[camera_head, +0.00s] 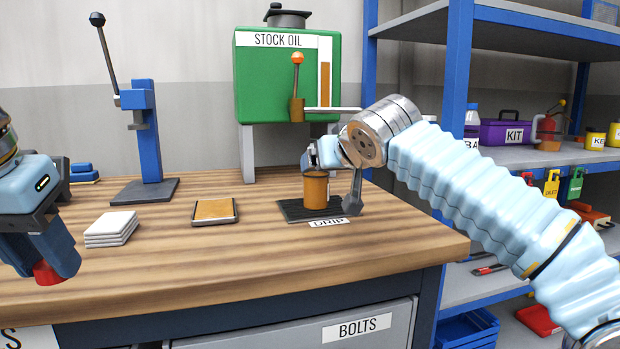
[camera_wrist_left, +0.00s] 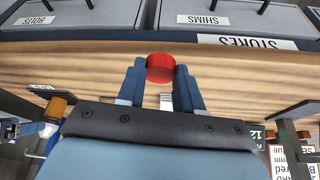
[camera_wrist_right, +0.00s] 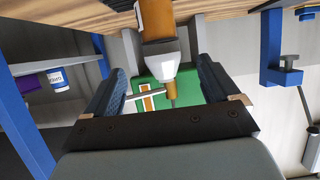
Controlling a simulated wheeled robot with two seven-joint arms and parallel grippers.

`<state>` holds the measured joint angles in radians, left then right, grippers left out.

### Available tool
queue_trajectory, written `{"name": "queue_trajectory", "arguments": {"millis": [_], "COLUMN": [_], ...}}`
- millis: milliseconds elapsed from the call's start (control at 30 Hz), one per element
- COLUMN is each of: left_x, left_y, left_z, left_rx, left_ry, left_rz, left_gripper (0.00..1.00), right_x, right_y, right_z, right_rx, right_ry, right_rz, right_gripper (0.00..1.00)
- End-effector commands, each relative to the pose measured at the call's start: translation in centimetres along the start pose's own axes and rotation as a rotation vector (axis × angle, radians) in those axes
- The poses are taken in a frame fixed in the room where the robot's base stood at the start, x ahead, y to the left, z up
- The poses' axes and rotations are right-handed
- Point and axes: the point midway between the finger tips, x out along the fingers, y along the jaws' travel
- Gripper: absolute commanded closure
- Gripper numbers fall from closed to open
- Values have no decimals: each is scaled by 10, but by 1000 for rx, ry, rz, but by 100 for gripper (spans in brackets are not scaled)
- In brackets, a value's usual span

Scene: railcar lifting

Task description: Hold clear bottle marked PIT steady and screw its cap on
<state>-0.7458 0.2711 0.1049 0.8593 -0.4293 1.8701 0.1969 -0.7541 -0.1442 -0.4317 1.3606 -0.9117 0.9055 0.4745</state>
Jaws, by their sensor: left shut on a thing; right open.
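My left gripper (camera_head: 45,265) is shut on a red cap (camera_wrist_left: 160,68) and holds it over the left front of the workbench. The cap shows as a small red piece under its fingers in the head view (camera_head: 47,273). A bottle (camera_head: 316,190) with amber contents stands upright on the dark drip mat (camera_head: 292,211) below the oil tank's tap; no PIT marking shows. My right gripper (camera_wrist_right: 165,88) is open, its fingers either side of the bottle's clear neck (camera_wrist_right: 163,62) with gaps on both sides. The bottle's mouth is uncapped in the right wrist view.
The green STOCK OIL tank (camera_head: 262,80) with its tap (camera_head: 297,108) stands behind the bottle. A blue lever press (camera_head: 148,140), white pads (camera_head: 112,229) and a brown-topped tray (camera_head: 215,210) are on the bench (camera_head: 180,260). A blue shelf (camera_head: 458,70) stands right.

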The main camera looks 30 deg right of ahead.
Motion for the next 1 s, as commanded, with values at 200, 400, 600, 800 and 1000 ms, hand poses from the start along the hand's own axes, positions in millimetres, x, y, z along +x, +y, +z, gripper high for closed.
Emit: {"name": "queue_trajectory", "arguments": {"millis": [200,400,600,800,1000], "left_x": [-9,-18,-18,-18,-32], "left_y": [0,0,0,0,0], "left_z": [-4,-8,-8,-8,-14], "left_rx": [0,0,0,0,0], "left_ry": [0,0,0,0,0], "left_rz": [0,0,0,0,0], "left_gripper": [97,97,97,97,97], "right_x": [28,59,68,68,87], "right_y": [-1,-1,0,0,-1], "right_z": [-2,-2,0,0,-3], "right_rx": [-4,-3,-1,-1,-3], "right_ry": [-5,-3,0,0,-5], "right_rz": [1,1,0,0,3], "right_gripper": [11,11,11,11,11]}}
